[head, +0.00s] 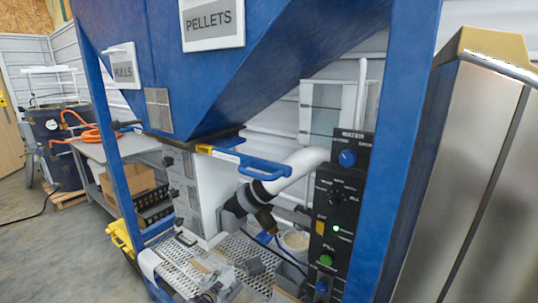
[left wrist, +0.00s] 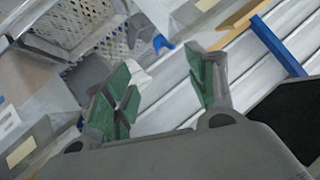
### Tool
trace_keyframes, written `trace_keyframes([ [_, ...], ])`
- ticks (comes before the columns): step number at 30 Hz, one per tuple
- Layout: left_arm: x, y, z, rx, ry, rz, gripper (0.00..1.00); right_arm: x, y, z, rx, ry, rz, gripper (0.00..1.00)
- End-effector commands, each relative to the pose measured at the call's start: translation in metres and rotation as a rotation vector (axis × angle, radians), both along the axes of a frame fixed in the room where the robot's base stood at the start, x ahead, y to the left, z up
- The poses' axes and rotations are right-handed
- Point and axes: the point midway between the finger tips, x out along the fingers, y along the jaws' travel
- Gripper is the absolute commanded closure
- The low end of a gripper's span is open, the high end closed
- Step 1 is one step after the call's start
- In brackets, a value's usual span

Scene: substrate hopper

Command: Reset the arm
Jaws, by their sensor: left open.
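My left gripper (left wrist: 166,78) shows clearly in the left wrist view, with green pads on two grey fingers. The fingers stand well apart and the gap between them holds nothing. Pale ribbed panelling (left wrist: 180,90) shows behind the gap. In the head view, I cannot clearly make out the left gripper's fingers among the cluttered parts below the hopper. My right gripper shows in neither view.
The blue hopper (head: 285,75) and its posts fill the middle. A control panel (head: 338,215) hangs at the right, beside a steel cabinet (head: 455,170). A perforated tray (head: 180,262) lies low. A grey perforated crate (left wrist: 75,25) is near the left gripper. Floor (head: 50,255) is clear at left.

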Motion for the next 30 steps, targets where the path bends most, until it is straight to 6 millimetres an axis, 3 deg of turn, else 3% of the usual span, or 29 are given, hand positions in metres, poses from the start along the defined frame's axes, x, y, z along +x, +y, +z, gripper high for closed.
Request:
trace_keyframes([
  [3,-0.028,0.02,-0.048,-0.014,0.076,0.049,0.44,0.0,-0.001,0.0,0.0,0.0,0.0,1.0],
  [8,-0.07,0.044,-0.104,-0.026,0.171,0.11,0.44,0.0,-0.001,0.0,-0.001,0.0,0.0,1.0],
  [15,-0.144,0.071,-0.182,-0.042,0.314,0.194,0.44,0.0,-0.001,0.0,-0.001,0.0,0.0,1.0],
  [23,-0.24,0.089,-0.254,-0.056,0.465,0.273,0.44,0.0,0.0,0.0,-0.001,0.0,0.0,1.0],
  [30,-0.337,0.096,-0.307,-0.069,0.597,0.335,0.44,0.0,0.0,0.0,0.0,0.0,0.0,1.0],
])
